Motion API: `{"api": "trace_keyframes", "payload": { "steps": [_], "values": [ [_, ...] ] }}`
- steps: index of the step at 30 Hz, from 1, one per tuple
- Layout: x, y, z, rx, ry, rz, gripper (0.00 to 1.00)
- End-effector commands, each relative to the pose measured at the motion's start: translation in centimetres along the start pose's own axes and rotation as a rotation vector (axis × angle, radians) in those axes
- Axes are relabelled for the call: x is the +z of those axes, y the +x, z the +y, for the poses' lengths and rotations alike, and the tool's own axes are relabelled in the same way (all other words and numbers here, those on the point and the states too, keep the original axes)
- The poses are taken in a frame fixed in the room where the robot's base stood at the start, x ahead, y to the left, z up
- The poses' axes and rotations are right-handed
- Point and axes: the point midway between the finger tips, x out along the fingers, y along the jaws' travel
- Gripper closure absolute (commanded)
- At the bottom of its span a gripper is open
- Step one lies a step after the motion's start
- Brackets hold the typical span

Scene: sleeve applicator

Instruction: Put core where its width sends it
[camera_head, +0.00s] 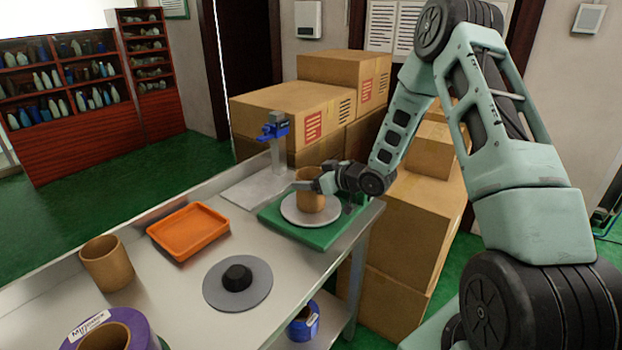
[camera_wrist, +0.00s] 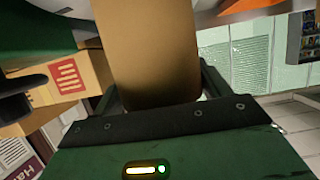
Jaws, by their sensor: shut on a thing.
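A brown cardboard core (camera_head: 311,198) is upright over the white round disc (camera_head: 290,215) of a green base (camera_head: 322,238) at the table's far right end. I cannot tell whether its bottom touches the disc. My gripper (camera_head: 314,182) is shut on this core from the right side. In the wrist view the core (camera_wrist: 148,50) stands between the fingers and hides much of them. A second brown core (camera_head: 107,264) stands at the table's left. A grey round plate (camera_head: 217,287) with a black central plug (camera_head: 237,277) lies near the middle front.
An orange tray (camera_head: 188,231) lies left of the green base. A blue device on a grey post (camera_head: 277,150) stands behind it. A purple roll (camera_head: 138,328) is at the front left. Cardboard boxes (camera_head: 290,105) are stacked behind the table. A blue roll (camera_head: 303,322) is on the lower shelf.

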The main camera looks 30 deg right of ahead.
Motion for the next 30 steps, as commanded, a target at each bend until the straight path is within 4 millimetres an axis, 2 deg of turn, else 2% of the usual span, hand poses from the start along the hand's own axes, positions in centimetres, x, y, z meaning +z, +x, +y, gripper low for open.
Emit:
{"api": "trace_keyframes", "payload": {
  "steps": [2,3,4,5,14,17,20,30],
  "values": [
    [0.4,0.1,0.0,0.000,0.000,0.000,0.52],
    [0.2,0.1,0.0,0.000,0.000,0.000,0.13],
    [0.2,0.1,0.0,0.000,0.000,0.000,0.05],
    [0.2,0.1,0.0,0.000,0.000,0.000,0.03],
    [0.0,0.0,0.0,0.000,0.000,0.000,0.03],
    [-0.1,-0.6,0.1,0.002,0.000,-0.001,0.03],
    [-0.1,-2.2,0.1,0.003,0.001,-0.001,0.03],
    [-0.1,-9.2,0.1,0.004,0.000,0.000,0.03]
  ]
}}
